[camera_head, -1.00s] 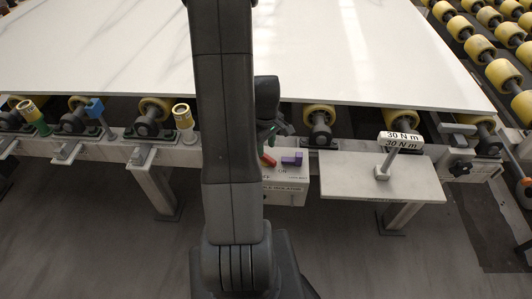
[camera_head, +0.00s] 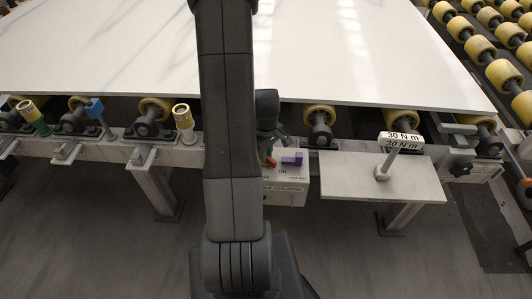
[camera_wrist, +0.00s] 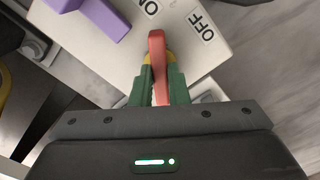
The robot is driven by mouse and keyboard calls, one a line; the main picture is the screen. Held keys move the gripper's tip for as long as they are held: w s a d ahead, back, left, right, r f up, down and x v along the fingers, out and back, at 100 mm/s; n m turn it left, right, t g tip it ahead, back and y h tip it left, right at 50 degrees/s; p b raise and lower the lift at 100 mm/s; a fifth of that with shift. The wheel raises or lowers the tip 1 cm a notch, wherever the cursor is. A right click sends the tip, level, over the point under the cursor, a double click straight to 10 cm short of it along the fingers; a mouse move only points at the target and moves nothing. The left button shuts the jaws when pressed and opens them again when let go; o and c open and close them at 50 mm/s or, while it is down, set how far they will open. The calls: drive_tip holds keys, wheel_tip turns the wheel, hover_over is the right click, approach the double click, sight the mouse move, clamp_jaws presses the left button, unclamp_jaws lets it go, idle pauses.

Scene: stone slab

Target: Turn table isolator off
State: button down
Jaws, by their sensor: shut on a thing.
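The isolator is a pale box (camera_head: 285,192) under the front rail of the roller table, with a label on its front and a red handle (camera_head: 271,162) on top. In the wrist view the red handle (camera_wrist: 157,50) points between the ON label (camera_wrist: 149,7) and the OFF label (camera_wrist: 201,25). My gripper (camera_wrist: 158,88) has green fingertips, one on each side of the handle, and is shut on it. In the head view my gripper (camera_head: 270,147) is partly hidden behind my arm.
A purple block (camera_head: 292,159) sits on the box beside the handle; it also shows in the wrist view (camera_wrist: 98,14). A white slab (camera_head: 350,50) lies on yellow rollers behind.

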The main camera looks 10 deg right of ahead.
drive_tip(key=shift+m, duration=0.4)
drive_tip(key=m+b, duration=0.2)
drive_tip(key=m, duration=0.2)
drive_tip(key=shift+m, duration=0.4)
drive_tip(key=m+b, duration=0.1)
drive_tip(key=m, duration=0.3)
drive_tip(key=shift+m+b, duration=0.3)
drive_tip(key=c, duration=1.4)
unclamp_jaws()
drive_tip(key=shift+r, duration=0.1)
wheel_tip(320, 180, up, 14)
drive_tip(key=p, duration=0.1)
